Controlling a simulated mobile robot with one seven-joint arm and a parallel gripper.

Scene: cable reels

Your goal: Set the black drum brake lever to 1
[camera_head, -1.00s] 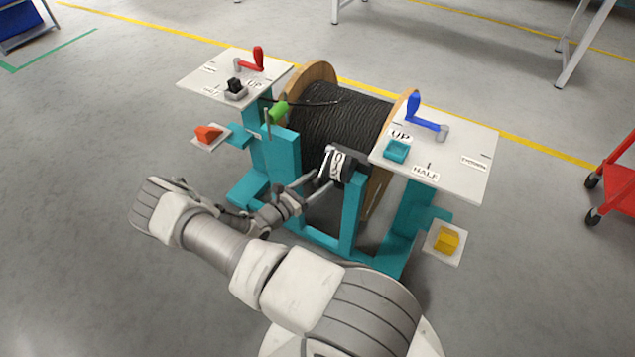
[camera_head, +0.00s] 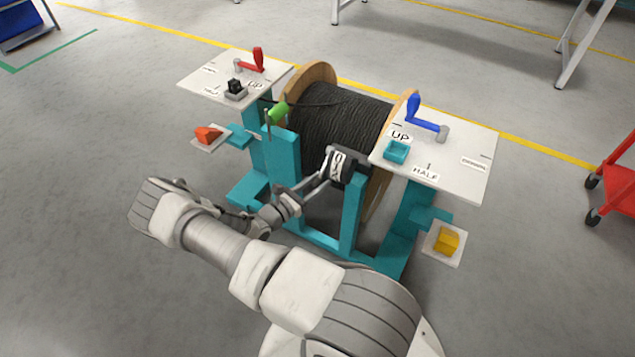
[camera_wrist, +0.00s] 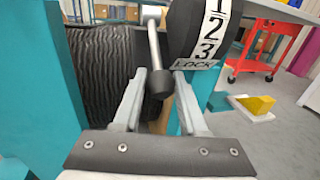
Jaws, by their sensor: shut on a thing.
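The black drum (camera_head: 343,115) is a reel of black cable between wooden flanges on a teal stand. Its brake housing (camera_head: 347,166) is a dark block on a front post. In the wrist view, the housing's white scale (camera_wrist: 208,38) reads 1, 2, 3 and LOCK from top to bottom. The brake lever (camera_wrist: 155,50) is a metal rod with a dark knob, left of the scale. Its knob end is low, about level with LOCK or just below it. My gripper (camera_wrist: 160,88) has a finger on each side of the knob and is shut on it. In the head view my gripper (camera_head: 322,180) is small beside the housing.
White panels carry a red crank (camera_head: 256,62) at left and a blue crank (camera_head: 424,116) at right. A green handle (camera_head: 278,112) stands on the left post. Orange (camera_head: 208,133) and yellow (camera_head: 446,240) blocks sit on side plates. A red cart (camera_head: 615,190) is at right.

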